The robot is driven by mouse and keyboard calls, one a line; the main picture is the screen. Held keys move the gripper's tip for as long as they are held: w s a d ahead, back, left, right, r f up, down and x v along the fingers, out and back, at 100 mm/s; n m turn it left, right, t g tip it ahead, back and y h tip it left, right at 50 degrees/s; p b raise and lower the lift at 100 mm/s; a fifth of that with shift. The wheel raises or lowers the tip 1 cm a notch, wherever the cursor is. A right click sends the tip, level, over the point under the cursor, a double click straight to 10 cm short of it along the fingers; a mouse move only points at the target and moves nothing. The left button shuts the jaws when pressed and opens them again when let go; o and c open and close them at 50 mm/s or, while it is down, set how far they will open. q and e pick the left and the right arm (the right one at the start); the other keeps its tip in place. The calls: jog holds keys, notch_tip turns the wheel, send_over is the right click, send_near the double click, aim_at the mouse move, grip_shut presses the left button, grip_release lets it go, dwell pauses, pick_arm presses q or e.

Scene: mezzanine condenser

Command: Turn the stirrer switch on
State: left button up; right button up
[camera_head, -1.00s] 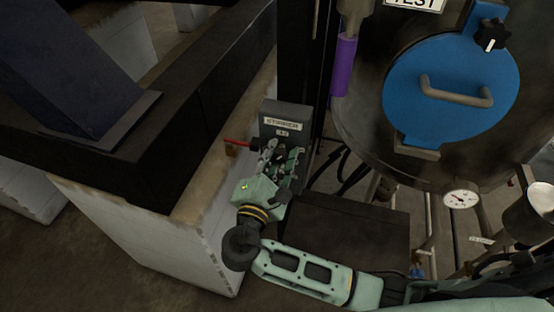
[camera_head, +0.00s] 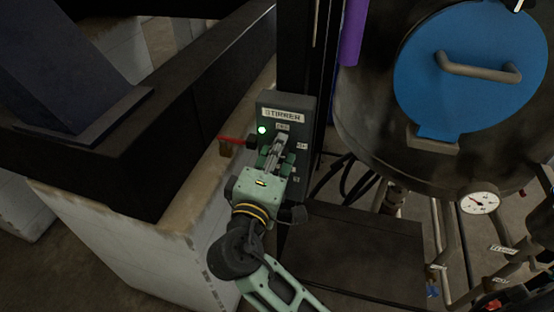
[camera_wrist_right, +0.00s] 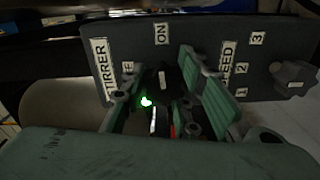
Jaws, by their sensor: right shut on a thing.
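The grey stirrer box (camera_head: 302,105) with its STIRRER label is mounted by the dark post. A green lamp (camera_head: 262,129) on its face is lit; its glow also shows in the right wrist view (camera_wrist_right: 147,102). My right gripper (camera_head: 275,146) is at the box face, its fingers shut around the dark switch knob (camera_wrist_right: 161,80). The fingers partly hide the knob. The knob's white mark points roughly toward the ON label (camera_wrist_right: 161,34). A second label left of it is partly hidden. My left gripper is not in view.
A speed knob (camera_wrist_right: 292,78) with labels 1, 2 and 3 sits beside the switch. A red lever (camera_head: 231,139) sticks out left of the box. The large vessel with a blue hatch (camera_head: 470,75) stands at right, with a gauge (camera_head: 480,203) and pipes below.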

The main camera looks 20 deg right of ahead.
jog(key=shift+d+r+m+b, duration=0.1)
jog(key=shift+r+m+b, duration=0.3)
jog(key=shift+m, duration=0.3)
jog(key=o, duration=1)
jog(key=shift+s, duration=0.1)
jog(key=shift+o, duration=0.2)
jog(key=shift+f, duration=0.15)
